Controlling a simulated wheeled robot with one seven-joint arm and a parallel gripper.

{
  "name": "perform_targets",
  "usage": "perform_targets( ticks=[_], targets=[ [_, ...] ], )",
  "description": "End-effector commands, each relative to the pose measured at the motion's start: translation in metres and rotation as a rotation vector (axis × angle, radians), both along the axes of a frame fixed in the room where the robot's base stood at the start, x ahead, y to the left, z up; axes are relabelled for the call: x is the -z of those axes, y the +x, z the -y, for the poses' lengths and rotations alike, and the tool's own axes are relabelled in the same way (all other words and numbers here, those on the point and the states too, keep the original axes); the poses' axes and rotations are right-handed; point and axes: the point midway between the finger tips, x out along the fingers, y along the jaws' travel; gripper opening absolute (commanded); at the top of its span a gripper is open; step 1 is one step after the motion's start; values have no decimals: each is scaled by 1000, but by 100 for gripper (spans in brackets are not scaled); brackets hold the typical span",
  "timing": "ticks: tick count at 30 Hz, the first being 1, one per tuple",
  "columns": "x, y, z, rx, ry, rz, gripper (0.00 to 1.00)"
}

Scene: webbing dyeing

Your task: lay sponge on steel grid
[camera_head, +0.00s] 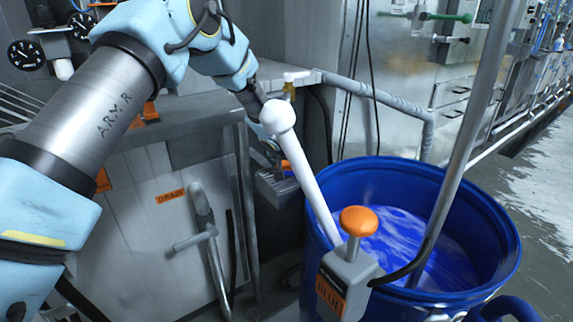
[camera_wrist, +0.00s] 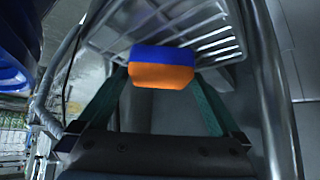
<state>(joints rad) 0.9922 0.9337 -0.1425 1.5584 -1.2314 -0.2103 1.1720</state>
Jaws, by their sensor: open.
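In the wrist view the sponge (camera_wrist: 163,70), blue on one side and orange on the other, lies between the fingertips of my gripper (camera_wrist: 160,78). The two green fingers stand open, one on each side of it. The sponge is against or just in front of the steel grid (camera_wrist: 105,30), whose bars show behind it; I cannot tell whether they touch. In the head view a small orange and blue patch, probably the sponge (camera_head: 286,167), shows beyond the white pipe. My gripper is mostly hidden there.
A blue barrel (camera_head: 480,250) of blue liquid stands at the right, with a white pipe (camera_head: 310,185) and a grey metal pipe (camera_head: 470,130) reaching into it. An orange-topped button box (camera_head: 350,265) is at its near rim. A metal cabinet (camera_head: 145,220) stands at the left.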

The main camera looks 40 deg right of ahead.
Motion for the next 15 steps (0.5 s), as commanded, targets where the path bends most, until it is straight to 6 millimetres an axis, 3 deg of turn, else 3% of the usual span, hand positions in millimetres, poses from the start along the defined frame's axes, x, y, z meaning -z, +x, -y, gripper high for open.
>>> perform_targets(
  ticks=[15],
  targets=[
    [-74,-39,-49,2,-2,3,100]
  ],
)
